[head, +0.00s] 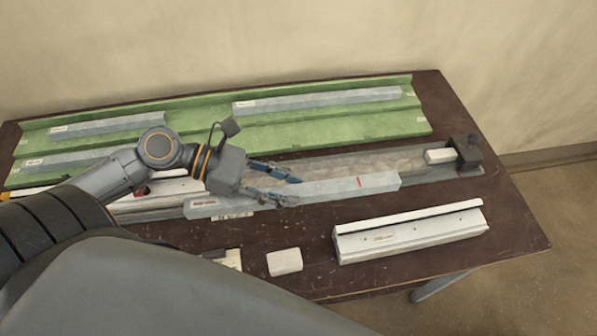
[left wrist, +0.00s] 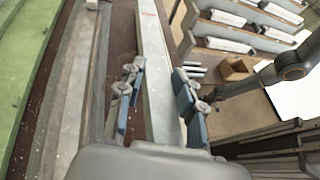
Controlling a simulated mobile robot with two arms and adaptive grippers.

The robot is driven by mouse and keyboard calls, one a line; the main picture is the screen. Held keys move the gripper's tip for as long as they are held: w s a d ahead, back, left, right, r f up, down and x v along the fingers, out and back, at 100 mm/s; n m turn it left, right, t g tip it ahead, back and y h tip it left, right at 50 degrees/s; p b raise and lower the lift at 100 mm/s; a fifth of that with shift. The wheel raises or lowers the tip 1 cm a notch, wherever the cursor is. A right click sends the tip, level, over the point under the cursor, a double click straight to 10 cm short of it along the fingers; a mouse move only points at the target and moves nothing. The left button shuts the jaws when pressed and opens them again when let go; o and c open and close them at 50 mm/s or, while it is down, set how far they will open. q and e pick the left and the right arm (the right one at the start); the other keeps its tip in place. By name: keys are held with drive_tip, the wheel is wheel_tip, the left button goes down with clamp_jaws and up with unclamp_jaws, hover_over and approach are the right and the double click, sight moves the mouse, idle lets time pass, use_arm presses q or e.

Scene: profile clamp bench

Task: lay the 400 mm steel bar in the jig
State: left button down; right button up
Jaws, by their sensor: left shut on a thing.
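A long grey steel bar (head: 335,187) with a red mark near its right end lies across the front side of the jig in the head view. Its label is too small to read. My left gripper (head: 287,188) is shut on this bar near its middle. In the left wrist view the bar (left wrist: 158,75) runs between the two blue-padded fingers (left wrist: 160,105). The jig (head: 345,162) is a long grey channel behind the bar, with a dark end block (head: 466,152) and a white block (head: 440,156) at its right end. Whether the bar touches the jig is unclear.
A green rack (head: 200,117) behind the jig carries several grey bars, one at the back right (head: 318,100). A white profile (head: 410,236) and a small white block (head: 285,262) lie at the front. The dark tabletop (head: 500,215) is bare at the right.

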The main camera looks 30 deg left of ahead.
use_arm(q)
drive_tip(key=w+a+f, duration=0.3)
drive_tip(key=w, duration=0.5)
hover_over(297, 169)
drive_tip(key=s+d, duration=0.1)
drive_tip(key=s, duration=0.1)
drive_tip(key=f, duration=0.5)
drive_tip(key=shift+s+d+f, duration=0.1)
drive_tip(key=shift+s+f, duration=0.05)
drive_tip(key=shift+s, duration=0.05)
drive_tip(key=shift+w+f, duration=0.3)
drive_tip(key=shift+f, duration=0.15)
wheel_tip(297, 169, down, 3)
drive_tip(key=shift+w+r, duration=0.1)
drive_tip(key=shift+w, duration=0.05)
drive_tip(key=shift+f, duration=0.35)
use_arm(e)
drive_tip(key=shift+s+a+r, duration=0.15)
drive_tip(key=shift+s+a, duration=0.15)
drive_tip(key=shift+a, duration=0.05)
use_arm(q)
drive_tip(key=shift+f, duration=0.15)
drive_tip(key=shift+f, duration=0.1)
drive_tip(key=c, duration=0.9)
unclamp_jaws()
drive_tip(key=shift+f, duration=0.15)
drive_tip(key=shift+o, duration=0.2)
drive_tip(key=shift+a, duration=0.2)
